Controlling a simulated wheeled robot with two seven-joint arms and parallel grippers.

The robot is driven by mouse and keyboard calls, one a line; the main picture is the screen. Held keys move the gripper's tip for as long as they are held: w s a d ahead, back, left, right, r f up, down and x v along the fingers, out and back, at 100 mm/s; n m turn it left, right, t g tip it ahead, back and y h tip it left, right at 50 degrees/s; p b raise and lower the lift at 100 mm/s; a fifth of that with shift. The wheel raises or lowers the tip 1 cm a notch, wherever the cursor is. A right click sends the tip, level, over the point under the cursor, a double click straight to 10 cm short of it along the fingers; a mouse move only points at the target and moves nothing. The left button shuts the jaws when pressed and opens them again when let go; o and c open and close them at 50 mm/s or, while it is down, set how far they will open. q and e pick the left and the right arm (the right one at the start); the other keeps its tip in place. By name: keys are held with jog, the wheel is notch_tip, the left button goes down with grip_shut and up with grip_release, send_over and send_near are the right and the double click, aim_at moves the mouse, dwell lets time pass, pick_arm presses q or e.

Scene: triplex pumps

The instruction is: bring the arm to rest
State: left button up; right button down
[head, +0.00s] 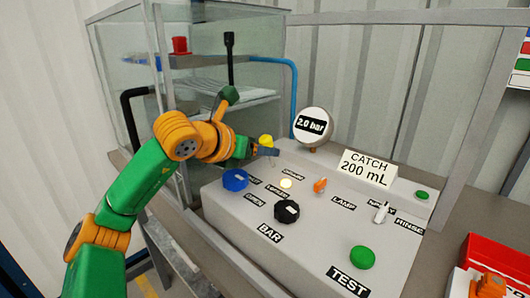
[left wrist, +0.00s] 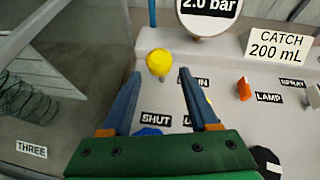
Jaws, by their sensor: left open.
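My left arm reaches in from the left over the grey control panel (head: 225,210). The left gripper (head: 274,151) is by the yellow knob (head: 266,140) at the panel's back left. In the left wrist view the left gripper (left wrist: 160,73) is open, its blue fingers apart and nothing held between them. The yellow knob (left wrist: 158,62) shows just beyond and between the fingertips; whether they touch it I cannot tell. My right gripper does not show.
The panel carries a blue knob (head: 235,180), a black BAR knob (head: 286,211), an orange lever (head: 320,185), a silver switch (head: 381,212) and a green TEST button (head: 362,257). A gauge (head: 312,125) reads 2.0 bar; a sign (head: 366,168) reads CATCH 200 mL. A glass enclosure (head: 115,60) stands behind my left arm.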

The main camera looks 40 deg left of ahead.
pick_arm(q)
jog(key=v, duration=0.4)
jog(key=shift+s+r, duration=0.2)
jog(key=shift+s, duration=0.15)
